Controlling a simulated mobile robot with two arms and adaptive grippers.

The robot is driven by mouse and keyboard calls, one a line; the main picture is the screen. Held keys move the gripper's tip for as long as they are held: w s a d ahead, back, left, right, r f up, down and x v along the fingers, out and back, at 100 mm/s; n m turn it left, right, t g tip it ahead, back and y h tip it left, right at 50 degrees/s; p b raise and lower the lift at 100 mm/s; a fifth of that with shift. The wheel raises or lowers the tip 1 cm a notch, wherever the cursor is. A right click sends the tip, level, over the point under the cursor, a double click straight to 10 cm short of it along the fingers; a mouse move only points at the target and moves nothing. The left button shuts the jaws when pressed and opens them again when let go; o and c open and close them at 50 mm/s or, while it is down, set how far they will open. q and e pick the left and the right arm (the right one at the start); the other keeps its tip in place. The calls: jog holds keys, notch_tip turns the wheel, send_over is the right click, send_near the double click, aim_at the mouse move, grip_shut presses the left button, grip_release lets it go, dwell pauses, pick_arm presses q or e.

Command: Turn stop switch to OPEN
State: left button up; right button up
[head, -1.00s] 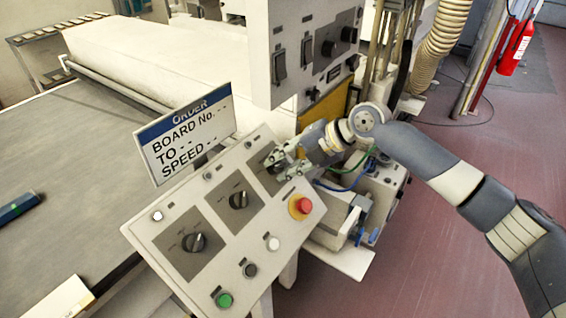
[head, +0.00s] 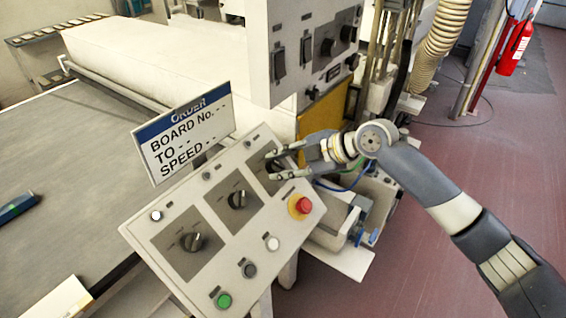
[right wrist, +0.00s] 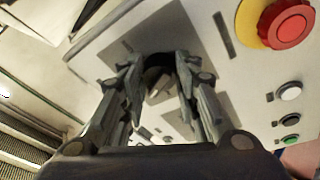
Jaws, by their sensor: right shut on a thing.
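The sloped control panel (head: 222,262) carries three dark rotary switches. The far switch, at the panel's upper right end, is mostly hidden by my right gripper (head: 272,165) in the head view. In the right wrist view the black knob of that switch (right wrist: 157,77) sits between the two fingers of my right gripper (right wrist: 158,85), which is shut on it. Its label and pointer position cannot be read. The middle switch (head: 237,199) and the near switch (head: 192,242) stand free. My left gripper is not in view.
A red emergency button (head: 303,205) on a yellow ring is close to my right gripper. A green button (head: 223,300) and other buttons line the panel's front edge. An order sign (head: 185,135) stands behind the panel. A switch cabinet (head: 305,50) rises beyond it.

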jog(key=shift+f+m, duration=0.1)
jog(key=shift+m, duration=0.2)
jog(key=o, duration=1.1)
jog(key=shift+c, duration=0.2)
jog(key=shift+d+r, duration=0.2)
jog(key=shift+d, duration=0.05)
jog(key=v, duration=1.1)
jog(key=shift+s, duration=0.25)
jog(key=shift+d+r, duration=0.1)
